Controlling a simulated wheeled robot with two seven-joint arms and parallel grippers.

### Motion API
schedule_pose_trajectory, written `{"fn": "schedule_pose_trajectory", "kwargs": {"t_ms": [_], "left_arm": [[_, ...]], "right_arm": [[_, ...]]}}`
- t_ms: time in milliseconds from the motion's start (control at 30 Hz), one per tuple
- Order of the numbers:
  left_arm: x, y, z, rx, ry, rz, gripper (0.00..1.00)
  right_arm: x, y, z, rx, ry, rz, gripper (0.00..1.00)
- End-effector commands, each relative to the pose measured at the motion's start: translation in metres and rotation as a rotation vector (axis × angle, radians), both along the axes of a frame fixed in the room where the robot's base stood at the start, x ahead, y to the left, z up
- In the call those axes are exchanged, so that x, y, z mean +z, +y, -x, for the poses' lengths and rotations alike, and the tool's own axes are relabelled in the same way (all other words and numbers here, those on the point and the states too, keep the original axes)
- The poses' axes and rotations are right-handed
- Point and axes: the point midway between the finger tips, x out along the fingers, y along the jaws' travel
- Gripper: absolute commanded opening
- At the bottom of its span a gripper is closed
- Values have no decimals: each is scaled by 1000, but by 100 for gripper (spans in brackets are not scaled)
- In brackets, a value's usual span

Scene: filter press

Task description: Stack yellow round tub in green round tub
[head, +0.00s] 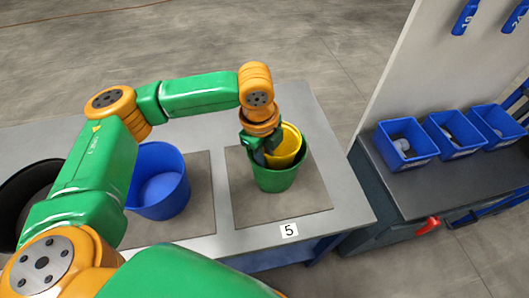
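The yellow round tub (289,146) is inside the green round tub (274,180), with its upper part showing above the green rim. The green tub stands on a grey square mat on the table. My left gripper (263,151) points down at the left side of the yellow tub, at its rim and within the green tub's opening. Its dark fingers partly cover the yellow rim, and I cannot tell whether they are closed on it. The yellow tub's base is hidden inside the green tub. My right gripper is not in view.
A blue round tub (159,181) stands on the mat to the left. A black round tub (22,193) is farther left, partly behind my arm. A label "5" (289,230) is on the table's front edge. Several blue bins (407,144) stand on a bench at right.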

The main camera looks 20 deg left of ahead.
Motion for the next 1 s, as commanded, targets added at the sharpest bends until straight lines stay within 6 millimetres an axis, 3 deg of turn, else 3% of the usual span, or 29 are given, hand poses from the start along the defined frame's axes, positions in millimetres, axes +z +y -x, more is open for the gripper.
{"fn": "schedule_pose_trajectory", "kwargs": {"t_ms": [167,267,500,700,1000], "left_arm": [[1,0,0,0,-1,0,23],[11,0,-1,0,-6,1,23],[82,1,6,1,-7,2,23],[123,2,12,2,-3,1,23],[132,3,14,1,0,0,23]], "right_arm": [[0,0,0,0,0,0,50],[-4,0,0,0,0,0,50],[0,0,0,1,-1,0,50],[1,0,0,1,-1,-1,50],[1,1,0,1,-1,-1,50]]}}
